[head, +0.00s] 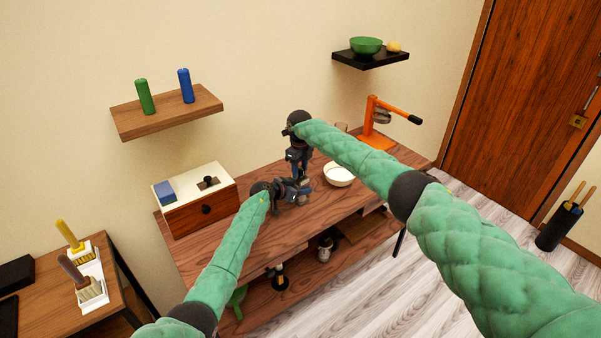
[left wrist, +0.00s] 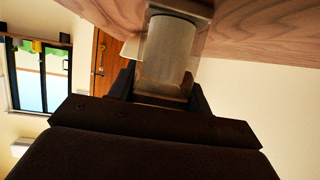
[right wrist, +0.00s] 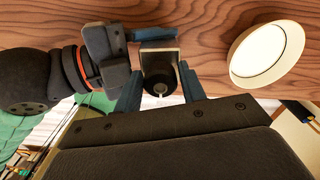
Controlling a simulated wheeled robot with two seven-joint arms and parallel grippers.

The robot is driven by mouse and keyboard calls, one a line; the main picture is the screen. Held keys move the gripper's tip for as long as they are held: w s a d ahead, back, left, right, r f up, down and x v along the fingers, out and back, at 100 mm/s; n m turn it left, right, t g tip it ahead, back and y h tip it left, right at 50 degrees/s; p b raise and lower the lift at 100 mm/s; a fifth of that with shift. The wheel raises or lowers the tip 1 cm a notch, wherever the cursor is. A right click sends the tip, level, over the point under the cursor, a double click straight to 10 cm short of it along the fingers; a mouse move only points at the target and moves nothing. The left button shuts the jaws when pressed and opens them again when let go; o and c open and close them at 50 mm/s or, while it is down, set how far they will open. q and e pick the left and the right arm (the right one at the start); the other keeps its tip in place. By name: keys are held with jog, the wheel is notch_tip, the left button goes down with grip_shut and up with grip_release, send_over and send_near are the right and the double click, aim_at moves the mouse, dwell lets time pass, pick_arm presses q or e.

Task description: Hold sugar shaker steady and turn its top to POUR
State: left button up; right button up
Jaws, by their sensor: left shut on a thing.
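The sugar shaker shows in the left wrist view (left wrist: 168,48) as a pale grey cylinder between the fingers of my left gripper (left wrist: 160,88), which is shut on its body. In the head view the shaker is mostly hidden by my left gripper (head: 303,188) and my right gripper (head: 299,174) above it. In the right wrist view the shaker's dark round top (right wrist: 160,82) is seen from above. My right gripper (right wrist: 160,80) has its blue fingers apart, one on each side of the top, with narrow gaps. Any mark on the top is too small to read.
A white bowl (head: 339,175) stands right of the grippers on the wooden table (head: 262,242). An orange press (head: 374,130) stands at the table's far right. A wood-fronted white box (head: 203,213) is at the left end. Two wall shelves hang above.

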aim_at(300, 168)
jog(key=o, duration=0.3)
jog(key=shift+a, duration=0.1)
notch_tip(300, 168, up, 12)
dwell(0.6)
pick_arm(q)
jog(key=o, duration=1.2)
pick_arm(e)
jog(key=shift+w, duration=0.1)
